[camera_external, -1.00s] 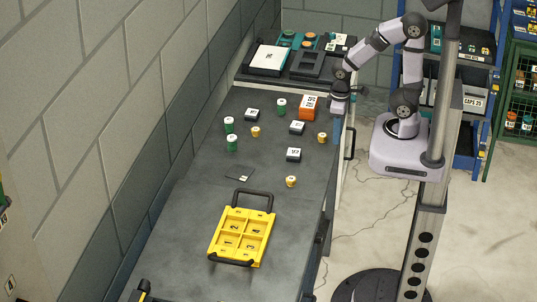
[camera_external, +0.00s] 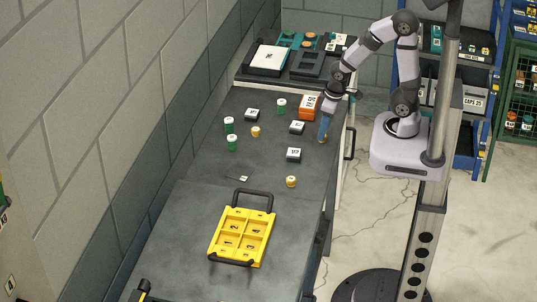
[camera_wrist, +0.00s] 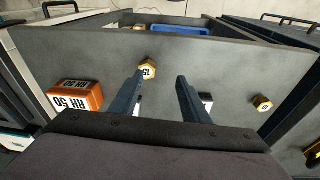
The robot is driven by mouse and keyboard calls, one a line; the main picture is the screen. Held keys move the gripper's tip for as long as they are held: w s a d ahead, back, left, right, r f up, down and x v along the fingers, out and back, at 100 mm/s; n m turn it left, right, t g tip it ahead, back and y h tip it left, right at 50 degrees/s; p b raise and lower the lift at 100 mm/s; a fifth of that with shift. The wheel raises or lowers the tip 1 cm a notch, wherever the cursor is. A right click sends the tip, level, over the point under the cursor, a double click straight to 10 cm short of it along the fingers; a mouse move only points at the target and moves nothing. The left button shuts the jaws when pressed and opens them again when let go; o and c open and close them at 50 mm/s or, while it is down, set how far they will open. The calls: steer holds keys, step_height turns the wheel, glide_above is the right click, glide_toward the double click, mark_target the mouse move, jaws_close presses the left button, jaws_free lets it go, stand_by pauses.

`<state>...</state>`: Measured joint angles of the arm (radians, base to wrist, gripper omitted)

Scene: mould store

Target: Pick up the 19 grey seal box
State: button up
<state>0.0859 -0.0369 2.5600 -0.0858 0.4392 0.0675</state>
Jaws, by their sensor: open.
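Several small dark grey boxes with white, numbered tops stand on the bench: one front right (camera_external: 293,155), one behind it (camera_external: 297,127) and one further left (camera_external: 252,114). Their numbers are too small to read surely, so I cannot tell which is 19. My gripper (camera_external: 323,131) is open and empty, fingers pointing down at the bench's right side, right of the boxes. In the wrist view my gripper (camera_wrist: 160,78) has its fingers apart; a white-topped box (camera_wrist: 207,97) shows partly behind the right finger. Another pale patch is mostly hidden by the left finger.
An orange box (camera_external: 308,106) stands just behind my gripper; it also shows in the wrist view (camera_wrist: 75,96). A yellow cap (camera_wrist: 148,68) lies close to the left fingertip, another (camera_wrist: 262,103) further right. Green-sided jars (camera_external: 232,143) stand left. A yellow tray (camera_external: 221,237) lies in front.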

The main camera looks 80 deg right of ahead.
mark_target(252, 115)
steer(key=w+d+t, duration=0.1)
steer(key=w+d, duration=0.1)
steer(key=w, duration=0.1)
steer(key=w+d+m+t, duration=0.1)
steer(key=w+d, duration=0.1)
steer(key=w, duration=0.1)
steer(key=w+d+f+t, duration=0.1)
steer(key=w+d+t, duration=0.1)
steer(key=w, duration=0.1)
steer(key=shift+h+p, duration=0.3)
steer(key=shift+p, duration=0.05)
steer(key=w+d+t, duration=0.1)
steer(key=w+d+t+b, duration=0.1)
steer(key=w+t, duration=0.1)
steer(key=w+d+f+n+t, duration=0.1)
steer(key=w, duration=0.1)
steer(key=shift+w+d+t+b, duration=0.1)
steer(key=shift+w+t+b, duration=0.05)
steer(key=shift+t+b, duration=0.2)
steer(key=shift+w+d+r+t, duration=0.3)
steer(key=shift+w+t, duration=0.05)
steer(key=shift+t, duration=0.4)
steer(key=shift+w+d+r+t, duration=0.15)
steer(key=shift+r+t, duration=0.3)
steer(key=shift+t, duration=0.15)
steer(key=shift+w+b, duration=0.1)
steer(key=shift+b, duration=0.2)
